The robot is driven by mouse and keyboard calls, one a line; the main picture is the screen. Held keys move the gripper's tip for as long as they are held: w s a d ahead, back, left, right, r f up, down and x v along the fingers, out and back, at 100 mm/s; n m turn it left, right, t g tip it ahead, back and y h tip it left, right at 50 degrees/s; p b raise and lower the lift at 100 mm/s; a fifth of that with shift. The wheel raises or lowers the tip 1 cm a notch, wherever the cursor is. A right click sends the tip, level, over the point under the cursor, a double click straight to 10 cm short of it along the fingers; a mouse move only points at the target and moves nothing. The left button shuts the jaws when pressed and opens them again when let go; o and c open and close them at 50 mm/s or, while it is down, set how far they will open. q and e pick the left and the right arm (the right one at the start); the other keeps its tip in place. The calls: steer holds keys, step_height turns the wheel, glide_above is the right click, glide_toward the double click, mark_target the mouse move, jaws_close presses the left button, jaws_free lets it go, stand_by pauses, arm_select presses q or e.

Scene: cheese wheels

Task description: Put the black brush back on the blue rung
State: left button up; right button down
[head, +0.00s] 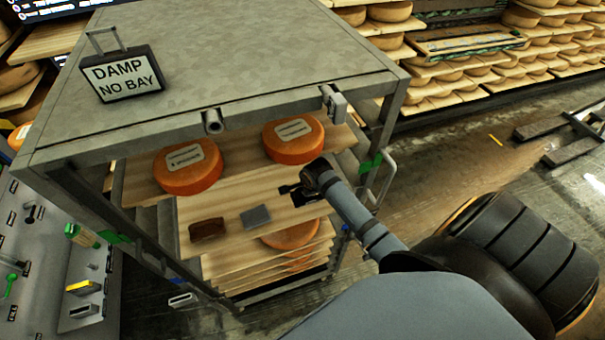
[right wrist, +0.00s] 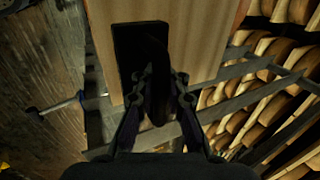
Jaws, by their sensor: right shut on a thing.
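My right gripper (right wrist: 160,98) is shut on the black brush (right wrist: 144,40) in the right wrist view. The brush is a dark, flat, long block, in front of or over a pale wooden board; whether it touches the board I cannot tell. In the head view the right gripper (head: 298,190) is at the right end of a board in the rack, and the brush is a small dark shape, mostly hidden. A small blue mark (head: 345,229) shows on the rack's right post, and a blue piece on a bar (right wrist: 80,97) shows in the right wrist view. My left gripper is not in view.
The rack's grey top (head: 230,60) carries a "DAMP NO BAY" sign (head: 122,75). Two orange cheese wheels (head: 188,180) (head: 293,151) sit on boards. A brown block (head: 207,229) and grey block (head: 255,216) lie on the board. A green clip (head: 370,163) marks the right post.

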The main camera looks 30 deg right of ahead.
steer(key=shift+w+f, duration=0.6)
steer(key=shift+f, duration=0.15)
steer(key=shift+w+f, duration=0.3)
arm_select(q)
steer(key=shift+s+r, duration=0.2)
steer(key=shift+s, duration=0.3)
arm_select(e)
steer(key=shift+f, duration=1.5)
steer(key=c, duration=1.4)
jaws_free()
steer(key=shift+s+f, duration=0.1)
steer(key=shift+o, duration=0.2)
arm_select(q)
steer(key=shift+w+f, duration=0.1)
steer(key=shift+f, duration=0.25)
arm_select(e)
steer(key=v, duration=1.2)
